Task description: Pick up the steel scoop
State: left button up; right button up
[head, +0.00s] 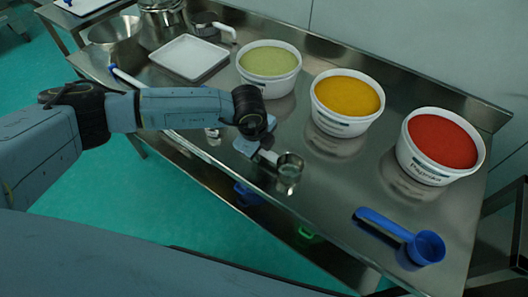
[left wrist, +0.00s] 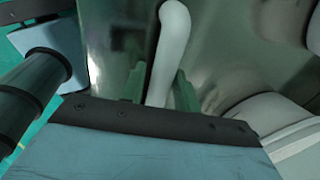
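The steel scoop (head: 290,168) lies near the front edge of the steel table, its small metal cup at the right. My left gripper (head: 263,152) is down over its pale handle in the head view. In the left wrist view the handle (left wrist: 170,45) runs between the two greenish fingers (left wrist: 160,88), its rounded end beyond them. The fingers are very close to the handle; whether they press on it I cannot tell. The cup is hidden in the wrist view. My right gripper is not in view.
Tubs of green (head: 269,68), yellow (head: 345,104) and red powder (head: 440,147) stand behind and right of the scoop. A blue scoop (head: 424,246) lies at the front right. A white tray (head: 189,57), a steel bowl (head: 112,32) and pots (head: 160,18) are at the back left.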

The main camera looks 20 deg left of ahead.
pick_arm(q)
grip_shut()
